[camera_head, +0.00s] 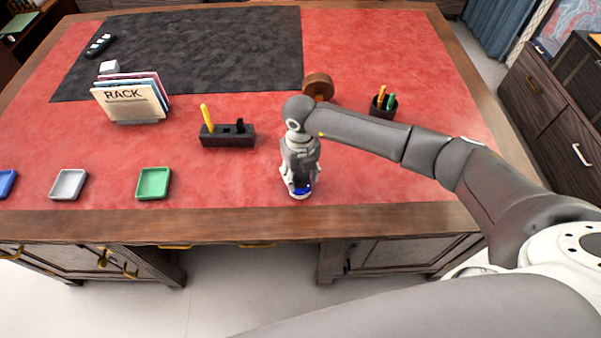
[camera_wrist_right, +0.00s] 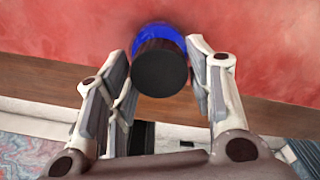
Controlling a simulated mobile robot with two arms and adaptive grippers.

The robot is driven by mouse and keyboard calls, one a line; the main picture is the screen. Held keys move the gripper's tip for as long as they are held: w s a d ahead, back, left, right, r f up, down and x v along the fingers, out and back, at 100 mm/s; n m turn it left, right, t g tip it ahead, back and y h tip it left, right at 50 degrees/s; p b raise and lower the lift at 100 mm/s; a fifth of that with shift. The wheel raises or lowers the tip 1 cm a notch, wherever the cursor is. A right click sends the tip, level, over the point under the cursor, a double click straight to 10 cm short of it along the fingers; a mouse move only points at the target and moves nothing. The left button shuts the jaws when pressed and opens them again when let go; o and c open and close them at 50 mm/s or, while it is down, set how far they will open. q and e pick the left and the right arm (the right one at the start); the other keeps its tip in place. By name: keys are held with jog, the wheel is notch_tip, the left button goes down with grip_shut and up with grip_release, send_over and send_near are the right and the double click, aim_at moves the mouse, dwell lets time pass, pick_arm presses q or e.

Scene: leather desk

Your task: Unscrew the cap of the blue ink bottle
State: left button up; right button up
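The blue ink bottle (camera_head: 302,190) stands near the desk's front edge, mostly hidden under my right gripper in the head view. In the right wrist view the bottle (camera_wrist_right: 158,32) shows blue behind its round black cap (camera_wrist_right: 160,68). My right gripper (camera_wrist_right: 158,60) points down over the bottle, with one finger on each side of the cap. Narrow gaps show between the fingers and the cap, so the gripper looks open around it. The right gripper (camera_head: 300,188) also shows in the head view. My left gripper is not in view.
A black holder (camera_head: 228,141) with a yellow item stands left of my right gripper. A pen cup (camera_head: 383,107) and a round brown wooden object (camera_head: 318,86) are behind. Green (camera_head: 153,184), grey (camera_head: 69,185) and blue (camera_head: 6,183) trays lie left. A file rack (camera_head: 138,120) stands farther back.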

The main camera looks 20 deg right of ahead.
jog(key=c, duration=0.5)
jog(key=shift+f, duration=0.1)
jog(key=shift+b, duration=0.3)
jog(key=n+b, duration=0.1)
jog(key=n, duration=0.2)
jog(key=shift+f+b, duration=0.15)
jog(key=shift+b, duration=0.25)
jog(key=shift+s+n, duration=0.1)
jog(key=shift+n, duration=0.4)
